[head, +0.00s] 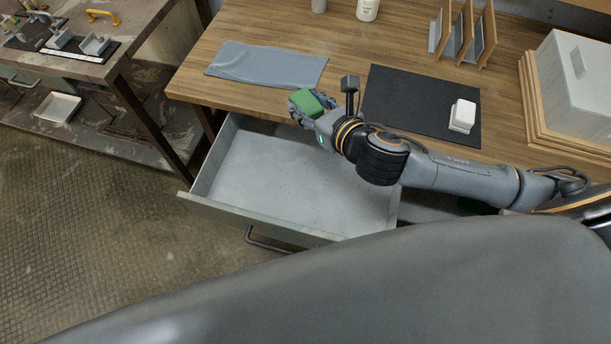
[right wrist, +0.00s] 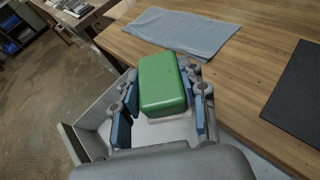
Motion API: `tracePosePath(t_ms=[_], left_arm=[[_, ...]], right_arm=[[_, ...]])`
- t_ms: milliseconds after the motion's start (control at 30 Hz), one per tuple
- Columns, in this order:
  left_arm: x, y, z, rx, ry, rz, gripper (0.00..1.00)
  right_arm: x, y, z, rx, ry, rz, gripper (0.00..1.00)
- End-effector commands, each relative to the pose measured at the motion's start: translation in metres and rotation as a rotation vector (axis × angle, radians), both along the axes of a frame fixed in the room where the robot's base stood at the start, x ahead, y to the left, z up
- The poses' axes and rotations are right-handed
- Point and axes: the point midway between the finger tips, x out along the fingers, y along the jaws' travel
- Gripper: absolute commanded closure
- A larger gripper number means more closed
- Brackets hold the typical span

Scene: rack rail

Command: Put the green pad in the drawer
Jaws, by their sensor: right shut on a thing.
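The green pad (head: 308,102) is a small green block with rounded edges. My right gripper (head: 306,108) is shut on it and holds it up near the table's front edge, over the back part of the open drawer as the head view shows it. In the right wrist view the green pad (right wrist: 163,83) sits between the blue-padded fingers of the right gripper (right wrist: 165,100). The drawer (head: 285,180) is pulled out below the table, and its visible floor is empty. Part of the drawer is hidden behind my right arm. My left gripper is not in view.
On the wooden table (head: 215,50) lie a blue-grey cloth (head: 265,65) and a black mat (head: 405,95) with a white block (head: 462,116). A wooden rack (head: 465,35) and a large grey box (head: 580,70) stand to the right. A workbench (head: 110,60) stands at the left.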

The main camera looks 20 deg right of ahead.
Motion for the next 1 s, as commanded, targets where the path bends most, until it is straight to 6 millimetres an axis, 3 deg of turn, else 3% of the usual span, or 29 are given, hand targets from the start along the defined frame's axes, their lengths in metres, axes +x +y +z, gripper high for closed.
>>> tracePosePath(t_ms=[33,400,567,800,1000], left_arm=[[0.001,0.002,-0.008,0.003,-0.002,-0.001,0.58],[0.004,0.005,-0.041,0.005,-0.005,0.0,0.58],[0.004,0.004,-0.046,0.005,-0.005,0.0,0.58],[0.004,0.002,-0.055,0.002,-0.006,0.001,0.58],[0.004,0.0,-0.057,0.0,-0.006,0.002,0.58]], right_arm=[[0.001,0.003,-0.016,-0.004,0.002,0.024,0.89],[-0.004,0.028,-0.107,0.001,0.015,0.257,0.89],[-0.009,0.033,-0.128,0.008,0.021,0.311,0.89],[-0.011,0.034,-0.173,0.013,0.024,0.317,0.89],[-0.01,0.034,-0.19,0.012,0.021,0.318,0.89]])
